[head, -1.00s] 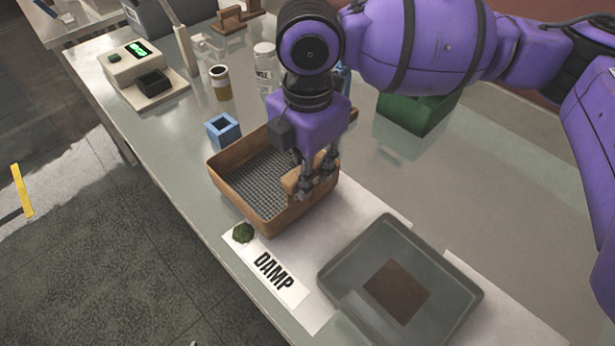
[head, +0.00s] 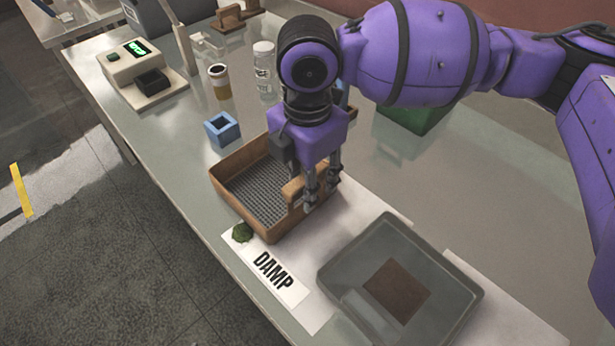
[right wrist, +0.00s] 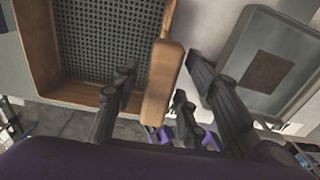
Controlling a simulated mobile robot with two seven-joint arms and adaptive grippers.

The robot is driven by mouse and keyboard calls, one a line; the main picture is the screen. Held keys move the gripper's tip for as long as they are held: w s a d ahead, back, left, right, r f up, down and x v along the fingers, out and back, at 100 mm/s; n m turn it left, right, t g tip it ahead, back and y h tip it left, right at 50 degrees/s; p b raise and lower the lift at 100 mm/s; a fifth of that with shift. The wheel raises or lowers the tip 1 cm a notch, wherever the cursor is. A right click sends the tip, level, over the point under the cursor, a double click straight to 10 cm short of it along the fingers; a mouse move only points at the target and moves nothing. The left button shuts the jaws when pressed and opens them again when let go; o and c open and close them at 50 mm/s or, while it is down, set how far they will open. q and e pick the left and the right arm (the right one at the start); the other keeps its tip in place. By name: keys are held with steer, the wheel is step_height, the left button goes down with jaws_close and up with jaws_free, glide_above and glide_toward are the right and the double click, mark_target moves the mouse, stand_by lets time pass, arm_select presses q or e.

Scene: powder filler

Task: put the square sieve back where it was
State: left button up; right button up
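The square sieve (head: 232,206) is a brown wooden-walled box with a dark mesh floor. It sits on the bench behind the DAMP label (head: 273,271), its mesh looking empty. Its wooden handle block (right wrist: 163,82) sticks out from the wall nearest my gripper. My right gripper (head: 322,192) is low at this handle. In the right wrist view the fingers (right wrist: 165,92) are spread on either side of the handle, with visible gaps. One finger overlaps the sieve wall, the other lies over the white sheet. My left gripper is not in view.
A grey tray (head: 340,262) with a brown square patch lies right of the sieve. A green lump (head: 242,232) is close to the sieve's front corner. A blue square cup (head: 222,130), a jar (head: 219,82), a bottle (head: 264,72), a scale (head: 140,70) and a green bin (head: 412,116) stand behind.

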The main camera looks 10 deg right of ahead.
step_height(320, 180, up, 12)
steer(key=p, duration=0.1)
steer(key=shift+r, duration=0.1)
stand_by(0.4)
